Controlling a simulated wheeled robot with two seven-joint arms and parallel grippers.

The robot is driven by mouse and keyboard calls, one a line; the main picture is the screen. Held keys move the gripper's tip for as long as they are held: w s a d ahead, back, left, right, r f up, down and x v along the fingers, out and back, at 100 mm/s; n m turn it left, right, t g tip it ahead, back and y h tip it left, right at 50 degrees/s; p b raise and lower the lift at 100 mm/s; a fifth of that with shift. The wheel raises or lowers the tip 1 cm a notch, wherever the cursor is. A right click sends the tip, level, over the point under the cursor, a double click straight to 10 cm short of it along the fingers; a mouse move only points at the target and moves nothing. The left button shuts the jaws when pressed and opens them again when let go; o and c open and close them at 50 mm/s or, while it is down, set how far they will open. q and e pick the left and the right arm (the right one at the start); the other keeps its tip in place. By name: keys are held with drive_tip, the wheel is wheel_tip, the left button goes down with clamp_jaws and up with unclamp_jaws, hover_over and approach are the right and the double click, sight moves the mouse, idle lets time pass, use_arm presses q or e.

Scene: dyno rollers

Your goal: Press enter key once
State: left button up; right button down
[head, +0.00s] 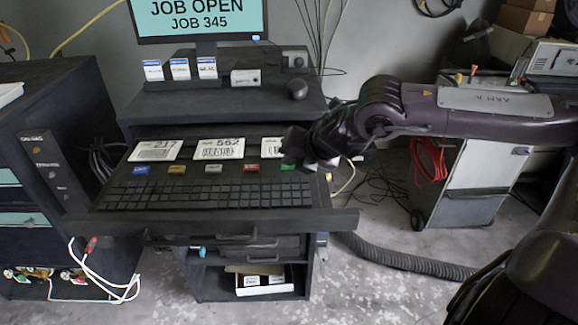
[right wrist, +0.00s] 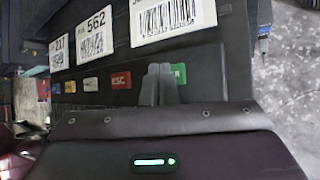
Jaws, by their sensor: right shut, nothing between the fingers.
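The green key (head: 288,167), which I take for the enter key, is at the right end of a row of coloured keys on the dark console. In the right wrist view the green key (right wrist: 179,73) shows the letters "ER", its left part hidden behind my fingers. My right gripper (head: 296,151) is over the right end of the row, its fingers shut and empty. In the wrist view its fingertips (right wrist: 158,72) appear at the left edge of the green key. I cannot tell whether they touch it. My left gripper is not in view.
The red ESC key (right wrist: 121,80) is just left of the fingers. The monitor (head: 200,18) reads "JOB OPEN JOB 345". A mouse (head: 297,89) sits on the upper shelf.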

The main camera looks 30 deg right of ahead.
sight(292, 169)
idle(0.4)
drive_tip(key=shift+r+p, duration=0.5)
drive_tip(key=shift+r, duration=0.2)
drive_tip(key=shift+r, duration=0.1)
wheel_tip(292, 169, up, 5)
drive_tip(key=p, duration=0.3)
drive_tip(key=shift+p, duration=0.3)
idle(0.5)
